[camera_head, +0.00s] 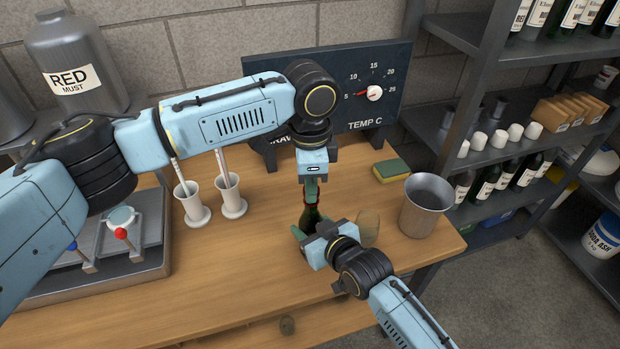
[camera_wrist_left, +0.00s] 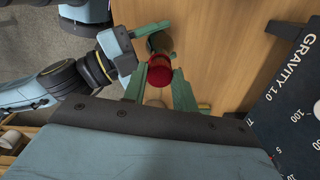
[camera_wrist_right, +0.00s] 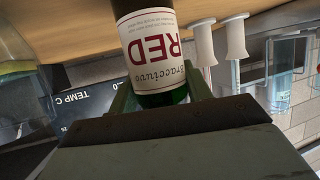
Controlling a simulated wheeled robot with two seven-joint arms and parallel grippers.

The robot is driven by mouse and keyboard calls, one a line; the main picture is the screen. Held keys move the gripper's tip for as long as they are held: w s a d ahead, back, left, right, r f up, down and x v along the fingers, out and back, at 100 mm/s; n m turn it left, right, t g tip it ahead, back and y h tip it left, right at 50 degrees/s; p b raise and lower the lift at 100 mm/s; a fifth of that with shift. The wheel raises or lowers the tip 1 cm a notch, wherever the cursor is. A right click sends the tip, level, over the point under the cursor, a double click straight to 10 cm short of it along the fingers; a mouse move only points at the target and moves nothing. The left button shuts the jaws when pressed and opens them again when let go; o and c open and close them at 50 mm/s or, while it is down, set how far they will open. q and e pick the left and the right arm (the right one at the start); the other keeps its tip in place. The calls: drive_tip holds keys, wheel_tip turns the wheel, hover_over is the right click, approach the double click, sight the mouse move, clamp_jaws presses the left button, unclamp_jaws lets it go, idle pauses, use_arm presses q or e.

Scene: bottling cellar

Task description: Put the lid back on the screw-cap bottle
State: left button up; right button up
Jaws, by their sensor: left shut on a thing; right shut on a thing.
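The screw-cap bottle (camera_head: 311,216) is dark green and stands upright over the wooden table. Its white label reading RED (camera_wrist_right: 152,47) fills the right wrist view. My right gripper (camera_head: 308,234) is shut around the bottle's body. My left gripper (camera_head: 311,186) points down straight above the bottle, shut on the red lid (camera_wrist_left: 159,72). In the left wrist view the lid sits between the green fingers, with the bottle's green glass (camera_wrist_left: 159,43) just beyond it. The lid is at the bottle's mouth; I cannot tell whether it touches or is seated, as the fingers hide the joint.
A metal cup (camera_head: 427,207) stands right of the bottle, with a sponge (camera_head: 391,171) behind. Two white cylinder stands (camera_head: 192,205) are to the left, beside a grey tray (camera_head: 152,262). A temperature panel (camera_head: 420,75) stands behind.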

use_arm(q)
drive_tip(key=shift+f, duration=0.55)
idle(0.4)
drive_tip(key=m, duration=0.6)
drive_tip(key=shift+m, duration=0.4)
drive_tip(key=m, duration=0.3)
drive_tip(key=shift+w+m, duration=0.1)
drive_tip(key=shift+m, duration=0.2)
drive_tip(key=m, duration=0.3)
drive_tip(key=shift+d+m, duration=0.1)
drive_tip(key=shift+m, duration=0.2)
drive_tip(key=m, duration=1)
drive_tip(key=shift+d+m, duration=0.1)
drive_tip(key=shift+m, duration=0.3)
drive_tip(key=m, duration=0.4)
